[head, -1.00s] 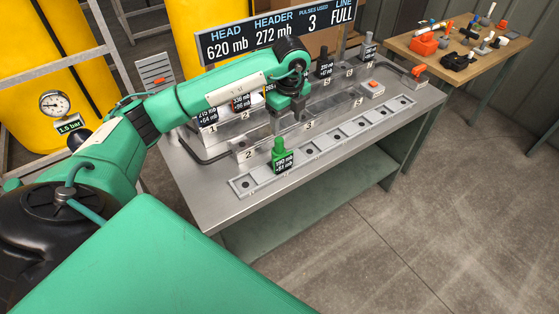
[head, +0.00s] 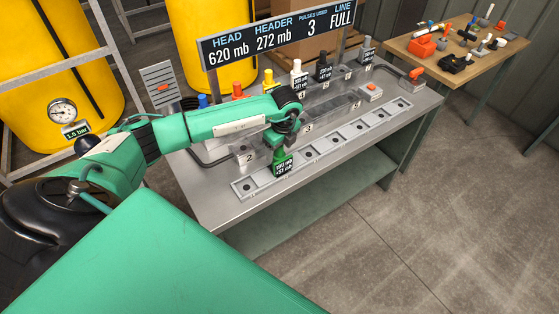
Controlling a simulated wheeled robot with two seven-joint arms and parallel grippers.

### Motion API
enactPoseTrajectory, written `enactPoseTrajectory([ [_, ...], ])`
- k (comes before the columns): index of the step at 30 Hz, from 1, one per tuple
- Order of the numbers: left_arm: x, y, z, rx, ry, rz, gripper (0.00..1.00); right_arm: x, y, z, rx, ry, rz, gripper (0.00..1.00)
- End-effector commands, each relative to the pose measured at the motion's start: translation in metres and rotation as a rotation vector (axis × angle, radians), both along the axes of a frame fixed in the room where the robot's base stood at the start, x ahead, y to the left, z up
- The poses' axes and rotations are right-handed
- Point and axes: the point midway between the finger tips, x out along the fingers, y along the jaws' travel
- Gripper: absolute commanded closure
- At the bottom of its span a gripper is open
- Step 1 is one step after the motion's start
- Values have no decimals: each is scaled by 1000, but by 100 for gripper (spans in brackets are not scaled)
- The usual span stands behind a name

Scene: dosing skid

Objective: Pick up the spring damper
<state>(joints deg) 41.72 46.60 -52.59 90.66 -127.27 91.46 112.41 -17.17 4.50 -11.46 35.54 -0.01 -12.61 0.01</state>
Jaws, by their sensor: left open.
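A small green labelled unit (head: 279,173), the likely spring damper, stands upright at the near-left part of the grey slotted strip (head: 320,151) on the steel bench. Its label reads about 190 mb, +51 mb. My left gripper (head: 278,152) is open, pointing down right at the top of the green unit. The wrist and fingers hide the unit's upper part. I cannot tell whether the fingers touch it or are around it. My right gripper is not in view.
Behind the strip are clear numbered blocks and a row of coloured units, including red (head: 237,90), white (head: 296,66) and black (head: 323,66). A sign (head: 276,45) stands behind them. Most strip slots are empty. A wooden table (head: 480,62) holds loose parts.

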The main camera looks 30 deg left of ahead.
Motion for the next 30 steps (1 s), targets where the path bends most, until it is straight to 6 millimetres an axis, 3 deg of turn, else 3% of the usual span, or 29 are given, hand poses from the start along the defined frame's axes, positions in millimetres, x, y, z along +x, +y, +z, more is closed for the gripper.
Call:
enactPoseTrajectory([
  [4,0,2,-14,0,2,0,34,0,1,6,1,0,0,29],
  [11,0,2,-17,0,0,-1,34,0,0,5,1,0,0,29],
  [22,0,2,-17,0,0,0,100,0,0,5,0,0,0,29],
  [30,1,2,-15,0,-1,0,100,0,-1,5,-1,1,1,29],
])
